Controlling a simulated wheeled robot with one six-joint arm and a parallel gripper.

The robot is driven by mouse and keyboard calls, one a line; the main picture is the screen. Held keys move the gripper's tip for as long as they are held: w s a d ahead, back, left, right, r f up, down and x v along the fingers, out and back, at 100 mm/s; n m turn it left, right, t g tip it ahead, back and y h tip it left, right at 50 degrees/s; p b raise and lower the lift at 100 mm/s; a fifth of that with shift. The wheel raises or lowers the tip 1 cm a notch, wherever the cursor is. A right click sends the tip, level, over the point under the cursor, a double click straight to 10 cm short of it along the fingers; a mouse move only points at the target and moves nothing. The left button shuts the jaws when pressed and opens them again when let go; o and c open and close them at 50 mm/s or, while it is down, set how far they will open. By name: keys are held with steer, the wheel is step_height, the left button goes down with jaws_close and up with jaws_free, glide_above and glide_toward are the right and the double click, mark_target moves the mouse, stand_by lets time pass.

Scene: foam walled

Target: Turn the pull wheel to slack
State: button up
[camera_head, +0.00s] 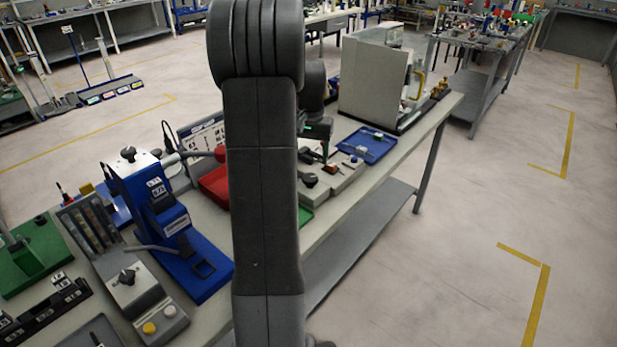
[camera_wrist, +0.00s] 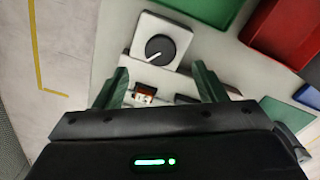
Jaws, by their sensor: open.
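A round black knob with a white pointer line (camera_wrist: 160,48) sits on a pale square block in the wrist view; it looks like the pull wheel, though I can read no label on it. Its pointer slants, with the white end toward the lower left. My gripper (camera_wrist: 161,75) is open, with its two green fingers spread wide and nothing between them. The knob lies just beyond the fingertips, apart from them. In the head view a black knob (camera_head: 309,180) shows on a grey block right of my arm, which hides part of the bench.
A large pale machine (camera_head: 368,80) stands at the bench's far end. The floor right of the bench is clear.

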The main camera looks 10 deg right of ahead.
mark_target(310, 178)
step_height(310, 178, down, 9)
steer(key=shift+r, duration=0.15)
steer(key=c, duration=1)
